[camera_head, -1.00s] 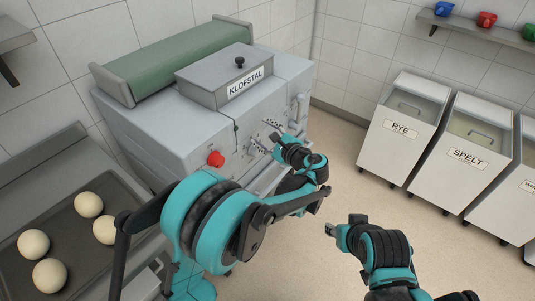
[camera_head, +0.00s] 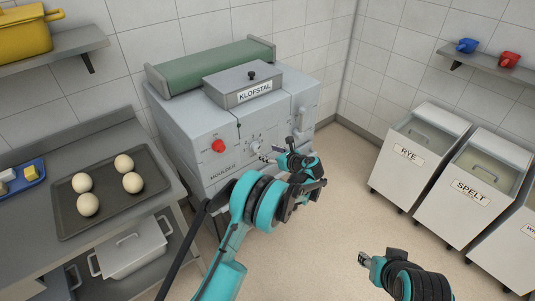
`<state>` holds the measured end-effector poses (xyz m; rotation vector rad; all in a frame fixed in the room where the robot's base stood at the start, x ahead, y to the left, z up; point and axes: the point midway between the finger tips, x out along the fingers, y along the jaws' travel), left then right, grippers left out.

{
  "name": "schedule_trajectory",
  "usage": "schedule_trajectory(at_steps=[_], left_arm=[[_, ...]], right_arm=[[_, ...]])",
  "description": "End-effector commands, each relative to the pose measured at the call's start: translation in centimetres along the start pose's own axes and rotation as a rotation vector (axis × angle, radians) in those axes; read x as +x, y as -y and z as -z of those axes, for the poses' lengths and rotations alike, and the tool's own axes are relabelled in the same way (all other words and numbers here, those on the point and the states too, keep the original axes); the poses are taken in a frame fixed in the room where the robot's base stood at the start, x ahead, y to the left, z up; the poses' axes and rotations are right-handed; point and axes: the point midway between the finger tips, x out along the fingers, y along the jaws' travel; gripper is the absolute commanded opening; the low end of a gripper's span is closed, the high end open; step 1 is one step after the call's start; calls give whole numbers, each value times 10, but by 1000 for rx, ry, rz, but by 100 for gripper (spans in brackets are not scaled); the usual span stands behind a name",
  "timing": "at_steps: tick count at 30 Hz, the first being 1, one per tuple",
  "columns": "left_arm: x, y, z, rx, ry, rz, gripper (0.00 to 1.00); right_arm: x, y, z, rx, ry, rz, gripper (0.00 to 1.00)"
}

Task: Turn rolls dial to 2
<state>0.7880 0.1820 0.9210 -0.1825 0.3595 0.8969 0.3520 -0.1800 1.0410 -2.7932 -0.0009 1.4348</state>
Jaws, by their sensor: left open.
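The grey moulder machine (camera_head: 190,125) labelled KLOFSTAL stands against the back wall in the head view. Its front carries a red knob (camera_head: 218,146) and a pale dial (camera_head: 256,141) with markings around it, too small to read. Another control lies further right, partly behind my arm. My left gripper (camera_head: 266,157) is open, with its fingertips close to the machine's front, just below and right of the pale dial. I cannot tell whether it touches anything. My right gripper (camera_head: 364,259) is low at the right, over the floor and away from the machine; its jaws are too small to judge.
A steel counter (camera_head: 80,140) at the left holds a dark tray (camera_head: 105,206) with several dough balls and a blue tray (camera_head: 22,190). A lidded pot (camera_head: 130,252) sits below. Bins marked RYE (camera_head: 408,152) and SPELT (camera_head: 470,192) stand right. The floor between is clear.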

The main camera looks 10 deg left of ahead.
Motion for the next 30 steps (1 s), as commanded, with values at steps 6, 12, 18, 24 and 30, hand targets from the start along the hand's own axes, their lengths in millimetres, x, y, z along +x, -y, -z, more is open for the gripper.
schedule_trajectory(at_steps=[6,12,18,24,30], left_arm=[[17,0,2,7,-2,-2,56],[48,-1,3,5,-2,-3,56],[76,-1,2,6,-1,-2,56],[79,0,1,6,-1,-1,56],[79,0,1,6,-1,-1,27]], right_arm=[[3,0,-2,0,0,0,40],[10,0,-7,0,0,0,40],[15,0,-10,0,0,0,40],[14,0,-10,0,0,0,40],[14,0,-10,0,0,0,40]])
